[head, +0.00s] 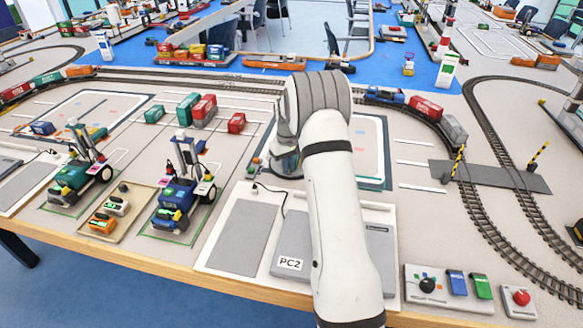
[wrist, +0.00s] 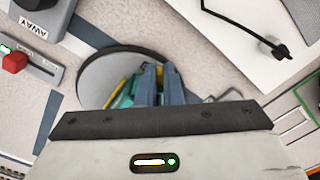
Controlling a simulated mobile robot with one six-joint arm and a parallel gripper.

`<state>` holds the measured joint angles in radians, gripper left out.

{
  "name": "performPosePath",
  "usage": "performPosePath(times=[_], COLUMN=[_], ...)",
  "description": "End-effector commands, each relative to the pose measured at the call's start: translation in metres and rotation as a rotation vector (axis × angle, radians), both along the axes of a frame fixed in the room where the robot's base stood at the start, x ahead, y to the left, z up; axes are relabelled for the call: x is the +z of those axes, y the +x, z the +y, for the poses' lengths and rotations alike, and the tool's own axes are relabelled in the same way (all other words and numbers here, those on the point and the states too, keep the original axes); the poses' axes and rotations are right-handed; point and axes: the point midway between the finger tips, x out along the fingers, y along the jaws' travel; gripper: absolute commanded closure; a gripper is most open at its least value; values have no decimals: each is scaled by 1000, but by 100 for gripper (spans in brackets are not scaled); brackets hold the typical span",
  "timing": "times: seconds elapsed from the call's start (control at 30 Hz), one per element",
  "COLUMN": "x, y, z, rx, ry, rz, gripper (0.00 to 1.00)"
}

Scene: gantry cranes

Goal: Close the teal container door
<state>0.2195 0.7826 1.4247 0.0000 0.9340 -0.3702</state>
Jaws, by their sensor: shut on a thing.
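In the wrist view a teal container (wrist: 122,98) with a yellow edge shows in part on a round grey disc (wrist: 100,72). My gripper (wrist: 152,72) is over the disc with its blue-grey fingers right beside the teal part. It is shut on what seems to be the container's door. The fingers and palm hide most of the held part, so I cannot tell the door's angle. In the head view my arm covers this spot, and the gripper and container are largely hidden behind it.
In the wrist view a panel with a red slider knob (wrist: 14,62) lies left, and a black cable plug (wrist: 278,50) upper right. In the head view, two toy cranes (head: 183,188) stand left. Rail tracks (head: 490,205) curve right.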

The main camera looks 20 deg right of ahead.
Motion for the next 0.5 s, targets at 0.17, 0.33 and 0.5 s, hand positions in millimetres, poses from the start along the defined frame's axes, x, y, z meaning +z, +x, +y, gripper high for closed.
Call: performPosePath(times=[0.17,0.33,0.5], x=[1,1,1], y=[6,11,15], z=[3,4,4], rx=[-164,-313,-438], ry=[-1,-1,0], rz=[-2,-2,-2], gripper=[100,100,100])
